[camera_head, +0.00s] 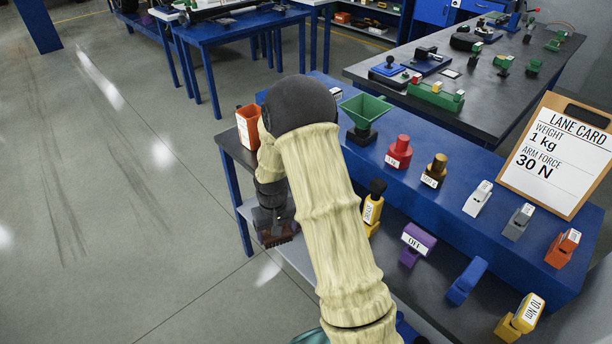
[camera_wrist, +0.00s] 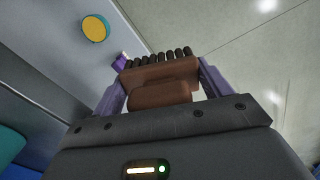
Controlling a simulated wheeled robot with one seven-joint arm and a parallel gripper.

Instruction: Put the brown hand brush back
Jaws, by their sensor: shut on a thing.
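The brown hand brush (camera_wrist: 158,94) is between the two purple fingers of my gripper (camera_wrist: 162,78) in the wrist view. Its row of dark bristles points away from the palm. The fingers are shut on its sides. In the head view my gripper (camera_head: 277,232) hangs at the left end of the blue bench, beside its edge and over the grey floor. The brush (camera_head: 280,238) shows there only as a small brown patch, partly hidden by the gripper.
An orange bin (camera_head: 248,126) stands on the bench's left end, partly behind my arm. A green funnel (camera_head: 364,112), a red weight (camera_head: 399,153) and a lane card (camera_head: 556,155) stand on the blue bench (camera_head: 455,215). Several coloured blocks stand along its front. Floor at left is clear.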

